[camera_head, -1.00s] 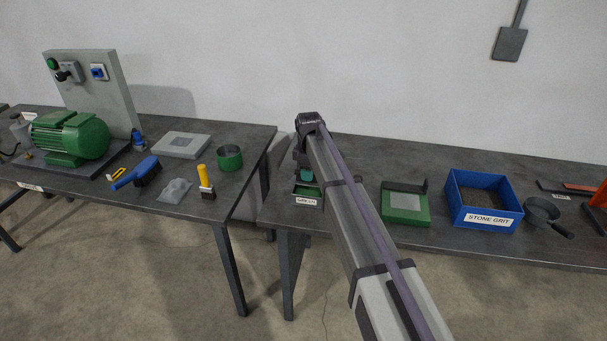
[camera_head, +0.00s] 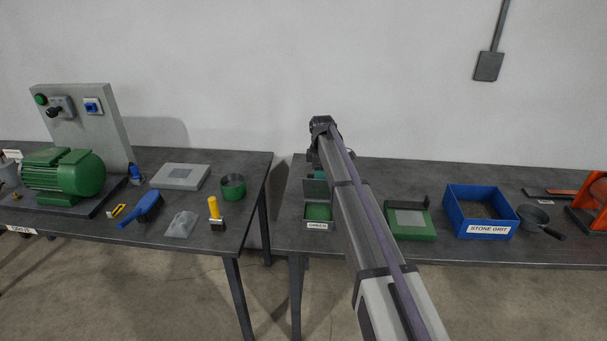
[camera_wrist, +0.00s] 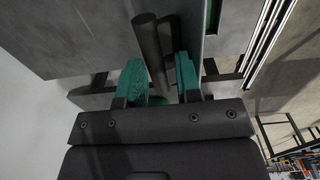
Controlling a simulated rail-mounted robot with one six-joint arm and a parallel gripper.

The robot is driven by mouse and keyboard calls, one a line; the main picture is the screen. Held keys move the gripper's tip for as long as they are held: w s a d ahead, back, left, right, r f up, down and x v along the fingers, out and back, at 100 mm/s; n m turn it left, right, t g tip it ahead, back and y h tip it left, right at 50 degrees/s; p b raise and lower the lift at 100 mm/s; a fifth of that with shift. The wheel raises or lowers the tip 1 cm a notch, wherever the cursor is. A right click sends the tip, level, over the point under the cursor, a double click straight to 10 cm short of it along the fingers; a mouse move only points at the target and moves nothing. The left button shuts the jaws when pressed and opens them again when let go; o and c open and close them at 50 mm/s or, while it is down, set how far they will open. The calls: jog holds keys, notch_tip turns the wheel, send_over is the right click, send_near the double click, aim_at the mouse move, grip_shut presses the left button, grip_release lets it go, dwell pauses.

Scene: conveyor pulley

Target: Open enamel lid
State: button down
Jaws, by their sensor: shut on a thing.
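A small box (camera_head: 318,226) with a green inside and a white label stands near the front left of the right table in the head view. A grey lid panel (camera_head: 315,190) stands raised at its back. My gripper (camera_head: 320,174) is behind the panel, partly hidden by my arm. In the wrist view my gripper (camera_wrist: 160,68) has its two teal fingers on either side of a dark round bar (camera_wrist: 148,45), which looks like the lid's handle. The fingers are shut on it. How the bar joins the lid is hard to see.
Right of my arm are a green tray (camera_head: 409,232), a blue stone grit bin (camera_head: 481,226) and a small pan (camera_head: 535,216). The left table holds a green motor (camera_head: 64,174), a green cup (camera_head: 232,187) and brushes. A gap separates the tables.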

jog(key=shift+w+d+f, duration=0.4)
jog(key=shift+w, duration=0.1)
dwell(0.9)
jog(key=c, duration=0.7)
grip_release()
jog(key=shift+w+f, duration=0.25)
jog(key=shift+w, duration=0.05)
jog(key=o, duration=0.3)
jog(key=shift+w+f, duration=0.2)
jog(key=shift+o, duration=0.2)
jog(key=shift+s+a, duration=0.1)
jog(key=shift+s, duration=0.1)
jog(key=r+p, duration=0.2)
jog(key=p, duration=0.1)
jog(key=r+p, duration=0.2)
jog(key=shift+w, duration=0.35)
jog(key=c, duration=0.9)
jog(key=r+p, duration=0.2)
jog(key=s+r+p, duration=0.1)
jog(key=r+p, duration=0.4)
jog(key=shift+s+a+r, duration=0.15)
jog(key=shift+s, duration=0.1)
jog(key=shift+c, duration=0.3)
